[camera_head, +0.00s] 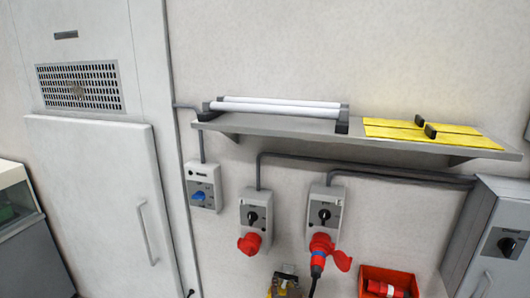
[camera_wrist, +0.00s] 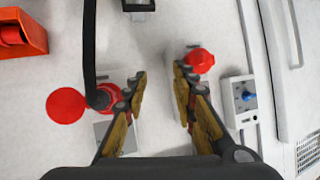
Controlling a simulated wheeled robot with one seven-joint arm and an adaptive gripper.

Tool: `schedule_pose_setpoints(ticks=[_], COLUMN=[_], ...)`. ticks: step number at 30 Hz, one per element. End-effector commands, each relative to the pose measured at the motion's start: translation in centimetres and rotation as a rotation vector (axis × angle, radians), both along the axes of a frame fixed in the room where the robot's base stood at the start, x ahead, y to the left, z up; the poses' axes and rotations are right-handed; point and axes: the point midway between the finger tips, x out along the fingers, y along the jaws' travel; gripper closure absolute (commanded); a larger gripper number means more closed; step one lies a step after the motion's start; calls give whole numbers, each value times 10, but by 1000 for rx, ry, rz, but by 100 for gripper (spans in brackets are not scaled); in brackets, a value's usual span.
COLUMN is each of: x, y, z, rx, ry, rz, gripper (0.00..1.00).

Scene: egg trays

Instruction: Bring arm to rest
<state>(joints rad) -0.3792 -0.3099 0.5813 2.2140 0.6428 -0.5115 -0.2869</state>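My gripper (camera_wrist: 160,78) shows in the wrist view. Its two yellow-brown fingers with dark joints stand apart, with bare wall visible between their tips. It is open and holds nothing. The fingers are in front of a wall with sockets; how far they are from it is hard to judge. The left finger overlaps the red plug (camera_wrist: 105,97) with its black cable, and the right finger's tip is close to a red socket (camera_wrist: 201,61) in the picture. I cannot make out my arm for certain in the head view.
A grey wall shelf (camera_head: 275,126) holds white tubes (camera_head: 275,107) and yellow pieces (camera_head: 440,135). Below are a blue-knobbed socket box (camera_head: 203,187), switch boxes, a red bin (camera_head: 388,275) and a grey cabinet (camera_head: 499,240). A white door (camera_head: 95,200) is at left.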

Motion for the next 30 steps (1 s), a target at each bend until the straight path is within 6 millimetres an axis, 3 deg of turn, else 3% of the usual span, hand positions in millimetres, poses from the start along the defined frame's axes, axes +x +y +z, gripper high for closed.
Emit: schedule_pose_setpoints(ticks=[5,10,14,21,24,30], x=[-53,-119,-170,-246,-266,-267], y=[30,24,-1,-67,-94,-121], z=[-26,-36,-35,-20,-9,18], rx=[51,40,-1,-95,-129,-122], ry=[247,471,614,760,748,621], rz=[160,254,275,213,165,80], gripper=[73,73,73,73,73,73])
